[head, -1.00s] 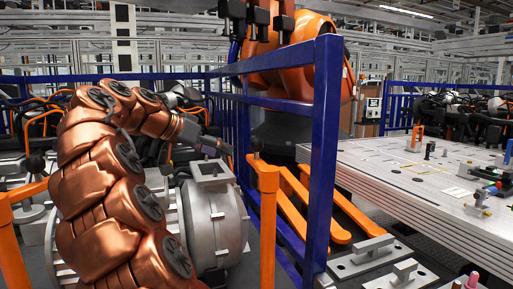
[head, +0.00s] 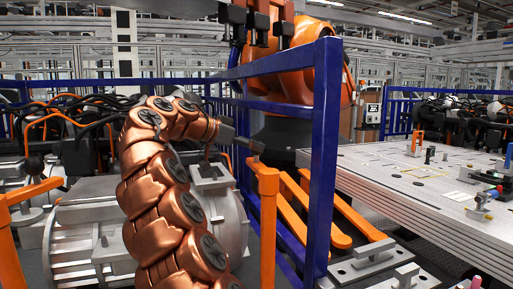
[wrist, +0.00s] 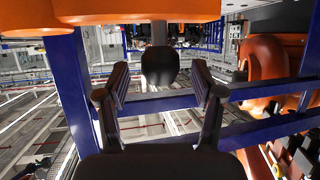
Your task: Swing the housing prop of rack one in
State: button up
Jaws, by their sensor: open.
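The orange housing prop (head: 267,205) on the right is an upright post with a short arm and a dark knob (head: 256,158) at its end. A second orange prop (head: 12,240) with a dark knob stands at the left edge. I cannot tell from labels which is rack one. My gripper (head: 248,145) is at the right prop's knob. In the wrist view, my gripper (wrist: 160,80) is open, its fingers on either side of a dark knob (wrist: 160,63) near the tips, with no clear contact. An orange bar (wrist: 140,10) crosses the top there.
A grey metal housing (head: 218,205) lies between the props, partly behind my copper arm. A blue fence frame (head: 322,160) stands close to the right of my gripper. An orange robot (head: 300,70) is behind it. A metal table (head: 400,185) fills the right.

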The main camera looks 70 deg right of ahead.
jog(key=shift+x, duration=1.2)
jog(key=shift+c, duration=0.2)
grip_shut()
